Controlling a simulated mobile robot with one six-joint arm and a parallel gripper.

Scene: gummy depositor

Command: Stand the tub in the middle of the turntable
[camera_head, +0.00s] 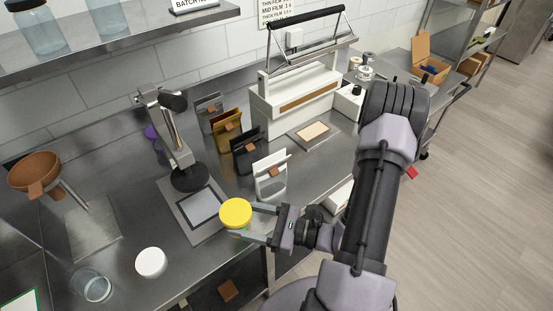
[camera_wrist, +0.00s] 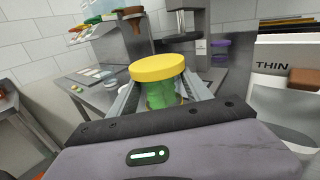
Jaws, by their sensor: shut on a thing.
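The tub (camera_head: 236,212) has a yellow lid and is held between the fingers of my gripper (camera_head: 244,221), above the front part of the steel bench. In the wrist view, the tub (camera_wrist: 160,92) is upright, with green contents showing through its clear wall below the lid (camera_wrist: 157,67). The fingers are shut on its sides. The tub's underside is hidden.
A grey square plate (camera_head: 203,208) lies left of the tub. A white round-topped container (camera_head: 151,262) and a clear jar (camera_head: 93,285) stand at the front left. Several pouches, including a white one (camera_head: 270,175), stand behind the tub. A white sealer (camera_head: 295,95) is farther back.

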